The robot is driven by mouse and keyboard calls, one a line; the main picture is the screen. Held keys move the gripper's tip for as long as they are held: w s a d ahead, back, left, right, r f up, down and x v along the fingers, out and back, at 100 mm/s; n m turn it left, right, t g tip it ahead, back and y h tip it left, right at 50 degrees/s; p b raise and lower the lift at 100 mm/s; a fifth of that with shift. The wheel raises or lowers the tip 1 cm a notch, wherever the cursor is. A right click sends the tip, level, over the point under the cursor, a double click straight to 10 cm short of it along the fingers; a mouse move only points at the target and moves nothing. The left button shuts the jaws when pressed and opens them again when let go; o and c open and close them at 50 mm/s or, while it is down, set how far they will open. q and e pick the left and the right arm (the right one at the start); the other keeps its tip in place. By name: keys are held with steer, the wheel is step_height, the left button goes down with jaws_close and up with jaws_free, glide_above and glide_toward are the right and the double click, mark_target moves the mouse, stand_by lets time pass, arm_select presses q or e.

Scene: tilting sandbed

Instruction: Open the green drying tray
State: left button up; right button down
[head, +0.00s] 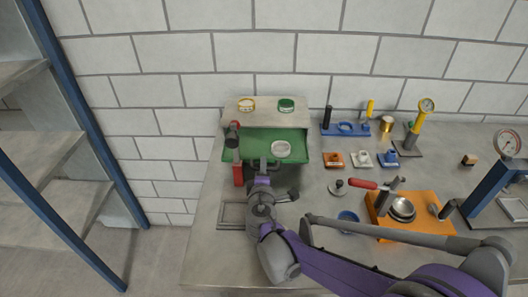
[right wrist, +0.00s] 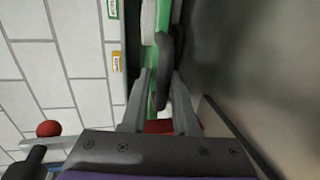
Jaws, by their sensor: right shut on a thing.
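The green drying tray (head: 238,148) sticks out from under a grey-topped housing (head: 262,118) at the back left of the bench, so its inside shows. A round white dish (head: 281,149) lies in it. My right gripper (head: 263,167) is at the tray's front edge. In the right wrist view its fingers (right wrist: 160,88) are shut on the dark handle (right wrist: 166,62) on the green front. The handle is mostly covered by the gripper in the head view. My left gripper is not in view.
A red-and-black lever (head: 237,157) stands close to the tray's left side. Small coloured blocks (head: 360,159) and an orange platform (head: 412,217) stand to the right. A flat grey frame (head: 232,215) lies in front.

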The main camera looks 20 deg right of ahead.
steer(key=shift+s+a+f, duration=0.1)
steer(key=shift+s+a, duration=0.15)
steer(key=shift+s, duration=0.2)
steer(key=shift+s+a+f, duration=0.1)
steer(key=shift+s+a, duration=0.1)
steer(key=shift+s, duration=0.2)
steer(key=c, duration=1)
jaws_free()
steer(key=shift+o, duration=1)
steer(key=shift+w+d, duration=0.15)
steer(key=shift+w, duration=0.15)
steer(key=shift+s+a+r, duration=0.1)
steer(key=shift+s+a, duration=0.1)
steer(key=shift+s, duration=0.15)
steer(key=p+v, duration=0.1)
steer(key=v, duration=0.9)
